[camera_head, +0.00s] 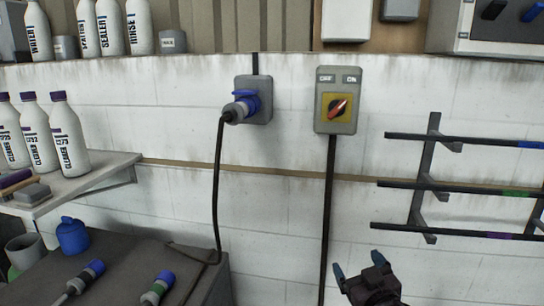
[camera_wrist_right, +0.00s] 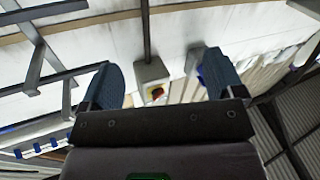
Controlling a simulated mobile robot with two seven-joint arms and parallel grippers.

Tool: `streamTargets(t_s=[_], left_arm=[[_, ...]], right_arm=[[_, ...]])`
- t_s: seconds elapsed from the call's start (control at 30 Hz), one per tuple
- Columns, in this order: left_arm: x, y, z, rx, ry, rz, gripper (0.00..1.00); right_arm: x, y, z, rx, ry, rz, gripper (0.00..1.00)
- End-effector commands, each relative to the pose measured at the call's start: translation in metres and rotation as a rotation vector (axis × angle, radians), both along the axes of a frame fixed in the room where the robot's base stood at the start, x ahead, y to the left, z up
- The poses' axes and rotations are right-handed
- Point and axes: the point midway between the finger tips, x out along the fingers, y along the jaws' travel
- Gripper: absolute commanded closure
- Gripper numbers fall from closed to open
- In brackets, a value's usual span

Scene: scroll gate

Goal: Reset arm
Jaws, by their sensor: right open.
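My right gripper (camera_head: 357,268) is at the bottom right of the head view, in front of the wall below the switch box. Its two blue fingertips are apart with nothing between them. The right wrist view shows the same open fingers (camera_wrist_right: 167,85). The grey switch box (camera_head: 336,100) has OFF and ON labels and a red knob (camera_head: 338,107) on a yellow plate. The knob is tilted toward the upper right. The box also shows between the fingers in the right wrist view (camera_wrist_right: 150,72), apart from them. My left gripper is not in view.
A blue plug (camera_head: 240,107) sits in a wall socket (camera_head: 262,100), its black cable hanging down. A rack with dark bars (camera_head: 460,188) is on the right wall. White bottles (camera_head: 66,135) stand on a left shelf (camera_head: 90,180). Loose connectors (camera_head: 155,288) lie on a dark bench (camera_head: 120,258).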

Motion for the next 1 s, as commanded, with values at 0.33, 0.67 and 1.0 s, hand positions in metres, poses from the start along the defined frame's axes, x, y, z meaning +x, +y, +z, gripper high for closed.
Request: streamTargets(t_s=[0.33, 0.67, 1.0], left_arm=[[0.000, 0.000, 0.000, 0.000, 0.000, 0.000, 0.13], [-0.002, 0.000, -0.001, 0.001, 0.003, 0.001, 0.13], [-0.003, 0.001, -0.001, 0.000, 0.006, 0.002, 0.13]], right_arm=[[-0.114, -0.055, -0.152, 0.061, 0.296, -0.113, 0.13], [-0.229, -0.085, -0.238, 0.063, 0.537, -0.205, 0.13], [-0.250, -0.088, -0.249, 0.063, 0.575, -0.218, 0.13]])
